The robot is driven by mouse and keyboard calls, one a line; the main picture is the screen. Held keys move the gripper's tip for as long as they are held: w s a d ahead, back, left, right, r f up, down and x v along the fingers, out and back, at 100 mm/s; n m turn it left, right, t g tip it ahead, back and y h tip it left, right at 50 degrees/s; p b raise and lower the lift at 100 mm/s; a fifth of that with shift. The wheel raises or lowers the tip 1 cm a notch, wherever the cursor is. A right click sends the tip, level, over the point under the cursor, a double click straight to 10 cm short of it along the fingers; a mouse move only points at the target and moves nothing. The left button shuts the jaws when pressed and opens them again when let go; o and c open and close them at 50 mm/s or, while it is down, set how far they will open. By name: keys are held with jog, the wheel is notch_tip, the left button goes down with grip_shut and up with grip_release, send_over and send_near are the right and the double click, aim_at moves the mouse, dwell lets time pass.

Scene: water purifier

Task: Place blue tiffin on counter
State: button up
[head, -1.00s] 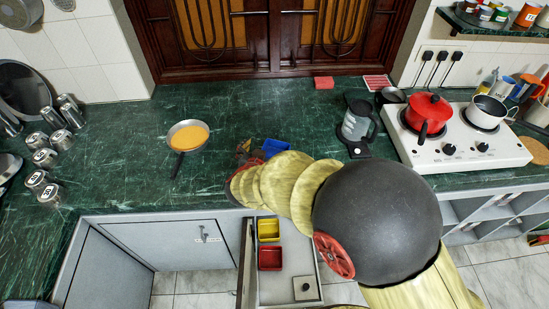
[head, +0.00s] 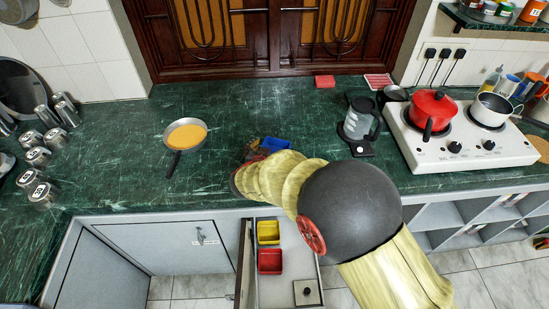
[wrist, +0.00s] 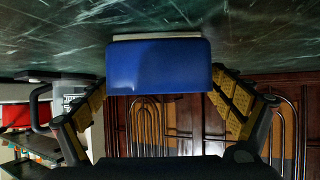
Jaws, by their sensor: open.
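My gripper (wrist: 160,88) is open there, with one yellow-padded finger on each side of the tiffin. Gaps show between the fingers and the tiffin. My arm partly hides the counter in front.
An open drawer below holds a yellow box (head: 268,231) and a red box (head: 270,261). A pan (head: 186,137) with orange contents lies left. A kettle (head: 357,125) and a stove (head: 465,155) with two pots stand right.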

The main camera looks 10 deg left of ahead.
jog(key=c, duration=1.4)
jog(key=shift+r, duration=0.15)
